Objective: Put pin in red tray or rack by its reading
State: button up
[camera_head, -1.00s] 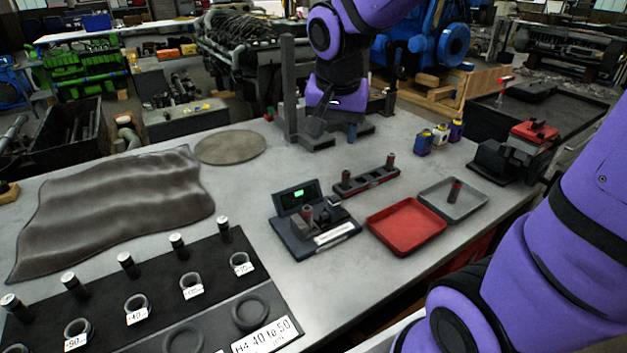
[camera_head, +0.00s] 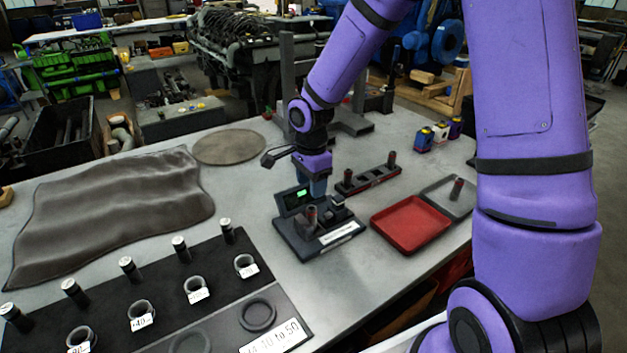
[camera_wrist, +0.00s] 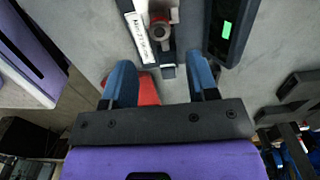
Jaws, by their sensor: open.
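My gripper (camera_head: 317,190) hangs above the back of the dark measuring gauge (camera_head: 340,238), apart from its pin. In the wrist view its two blue fingers (camera_wrist: 162,78) are spread with nothing between them. A dark pin with a reddish top (camera_head: 311,217) stands in the gauge; it also shows in the wrist view (camera_wrist: 160,26). The gauge's display (camera_head: 296,200) is lit green, but its reading is too small to make out. The empty red tray (camera_head: 411,224) lies right of the gauge. The dark rack (camera_head: 372,180) behind holds two pins, with empty slots between them.
A grey tray (camera_head: 465,207) holding one pin adjoins the red tray. A black board (camera_head: 215,277) with several pins and labelled rings fills the front left. A dark mat (camera_head: 110,215) and a round disc (camera_head: 228,147) lie behind it. Small bottles (camera_head: 440,132) stand at the back right.

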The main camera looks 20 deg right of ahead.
aim_at(312, 208)
jog(key=shift+f, duration=4.3)
jog(key=c, duration=0.9)
jog(key=shift+r, duration=2.7)
